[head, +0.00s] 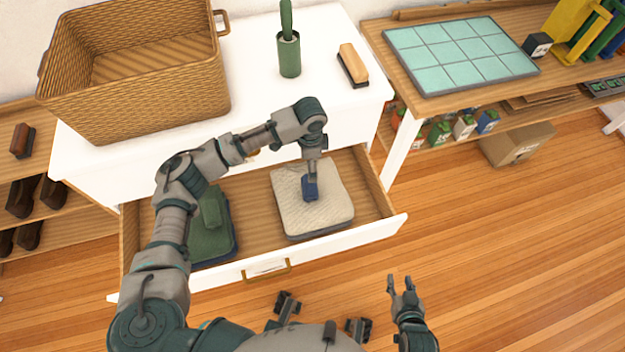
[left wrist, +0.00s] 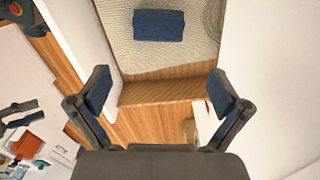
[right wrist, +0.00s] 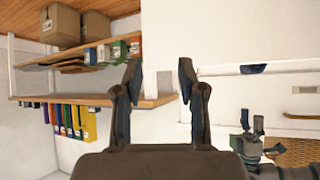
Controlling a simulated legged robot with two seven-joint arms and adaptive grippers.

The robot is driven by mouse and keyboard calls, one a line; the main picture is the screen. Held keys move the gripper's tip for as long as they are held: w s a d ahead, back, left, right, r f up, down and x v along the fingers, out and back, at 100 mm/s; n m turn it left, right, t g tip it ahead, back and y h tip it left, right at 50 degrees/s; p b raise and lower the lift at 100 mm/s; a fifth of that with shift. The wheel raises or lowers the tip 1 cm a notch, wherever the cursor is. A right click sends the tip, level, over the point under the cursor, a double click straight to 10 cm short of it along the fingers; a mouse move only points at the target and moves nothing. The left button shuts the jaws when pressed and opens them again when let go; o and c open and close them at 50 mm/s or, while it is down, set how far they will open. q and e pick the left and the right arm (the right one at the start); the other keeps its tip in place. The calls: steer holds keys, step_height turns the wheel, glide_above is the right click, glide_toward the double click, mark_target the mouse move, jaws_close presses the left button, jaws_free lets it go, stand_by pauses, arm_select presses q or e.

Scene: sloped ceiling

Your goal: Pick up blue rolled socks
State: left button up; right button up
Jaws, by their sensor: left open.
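The blue rolled socks (head: 310,189) lie on a beige folded cloth (head: 325,213) in the open drawer. In the left wrist view the socks (left wrist: 158,25) show whole as a dark blue block near the top, ahead of the fingers. My left gripper (head: 312,171) points down just above the socks in the head view. Its fingers (left wrist: 158,86) are spread in the left wrist view, with nothing between them. My right gripper (head: 402,284) is raised in front of the drawer, on the right, open and empty. It also shows in the right wrist view (right wrist: 157,80).
The drawer front (head: 345,248) and side walls surround the cloth. A green folded pile (head: 212,232) lies in the drawer's left part, partly behind my left arm. A wicker basket (head: 160,105), green brush holder (head: 289,55) and wooden brush (head: 352,64) stand on the white top.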

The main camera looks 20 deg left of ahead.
mark_target(312, 187)
arm_select(q)
steer(key=f+b, duration=0.1)
steer(key=f, duration=0.2)
steer(key=f+b, duration=0.1)
steer(key=f, duration=0.2)
steer(key=f+b, duration=0.1)
steer(key=f, duration=0.2)
steer(key=shift+d+f, duration=0.3)
steer(key=shift+f, duration=0.05)
steer(key=shift+s+a+f, duration=0.1)
steer(key=shift+a+f, duration=0.1)
steer(key=shift+f, duration=0.05)
steer(key=f, duration=0.1)
steer(key=f+b, duration=0.2)
steer(key=f, duration=0.1)
steer(key=shift+d+f, duration=0.1)
steer(key=shift+d, duration=0.15)
steer(key=shift+f, duration=0.3)
steer(key=c, duration=0.8)
arm_select(e)
steer(key=w+a+r+t+y, duration=0.1)
steer(key=w+r+t, duration=0.1)
steer(key=r+t, duration=0.3)
steer(key=w+a+r+t+y, duration=0.2)
steer(key=w+r+t, duration=0.1)
steer(key=r+t, duration=0.3)
steer(key=shift+w+r, duration=0.25)
steer(key=shift+r, duration=0.6)
